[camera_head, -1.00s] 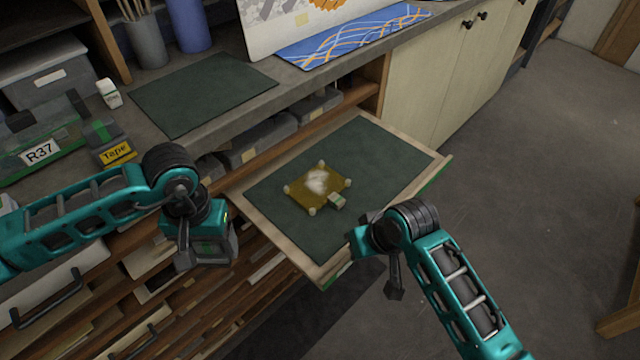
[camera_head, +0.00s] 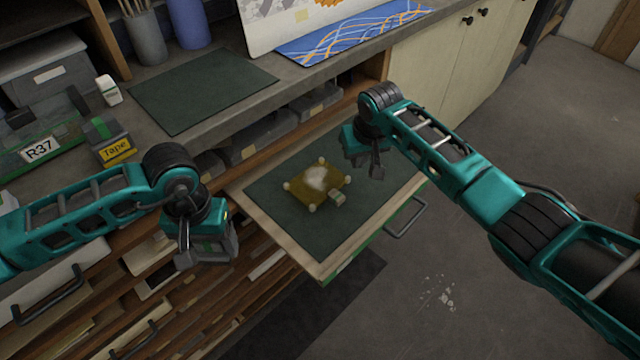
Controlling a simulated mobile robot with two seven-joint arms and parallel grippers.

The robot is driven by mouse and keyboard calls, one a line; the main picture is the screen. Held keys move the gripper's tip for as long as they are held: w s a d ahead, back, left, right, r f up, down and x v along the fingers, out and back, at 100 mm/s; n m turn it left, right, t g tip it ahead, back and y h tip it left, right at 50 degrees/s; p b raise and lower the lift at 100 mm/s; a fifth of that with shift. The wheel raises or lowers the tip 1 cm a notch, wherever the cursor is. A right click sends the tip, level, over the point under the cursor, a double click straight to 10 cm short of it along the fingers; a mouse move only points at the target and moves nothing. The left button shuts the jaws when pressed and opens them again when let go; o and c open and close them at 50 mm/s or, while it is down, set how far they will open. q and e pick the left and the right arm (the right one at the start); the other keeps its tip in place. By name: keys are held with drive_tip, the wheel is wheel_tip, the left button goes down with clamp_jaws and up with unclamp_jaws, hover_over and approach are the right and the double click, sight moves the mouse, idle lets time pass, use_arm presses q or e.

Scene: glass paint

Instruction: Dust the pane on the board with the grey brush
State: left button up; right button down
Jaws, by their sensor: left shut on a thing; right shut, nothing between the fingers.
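The amber pane (camera_head: 303,193) lies flat on the dark green board (camera_head: 345,215) in the pulled-out drawer. A pale dusty patch lies on it, and small pale pegs stand at its corners. My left gripper (camera_head: 204,258) is to the left of the drawer, pointing down, shut on a dark grey blocky thing (camera_head: 222,250). I cannot tell clearly whether that is the grey brush; its lower end is hard to make out. My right gripper (camera_head: 376,172) is shut and empty above the board's right part, to the right of the pane.
A small pale green block (camera_head: 337,196) sits at the pane's near right edge. The drawer handle (camera_head: 405,220) sticks out at the front. A tape box (camera_head: 115,150), an R37 bin (camera_head: 40,150) and a green mat (camera_head: 203,92) are on the counter. Floor at right is free.

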use_arm(q)
drive_tip(key=shift+f+b, duration=2.45)
drive_tip(key=shift+f, duration=0.1)
use_arm(e)
drive_tip(key=shift+f, duration=2.55)
drive_tip(key=shift+r, duration=0.1)
use_arm(q)
drive_tip(key=shift+f+b, duration=0.35)
use_arm(e)
drive_tip(key=shift+f, duration=0.85)
use_arm(q)
drive_tip(key=shift+r, duration=0.15)
use_arm(e)
drive_tip(key=shift+r, duration=0.1)
use_arm(q)
wheel_tip(320, 180, up, 4)
drive_tip(key=p, duration=0.4)
drive_tip(key=shift+r+p, duration=0.25)
drive_tip(key=shift+p, duration=0.15)
use_arm(e)
wheel_tip(320, 180, up, 4)
drive_tip(key=shift+f, duration=0.1)
use_arm(q)
drive_tip(key=shift+r+p, duration=0.65)
use_arm(e)
wheel_tip(320, 180, up, 2)
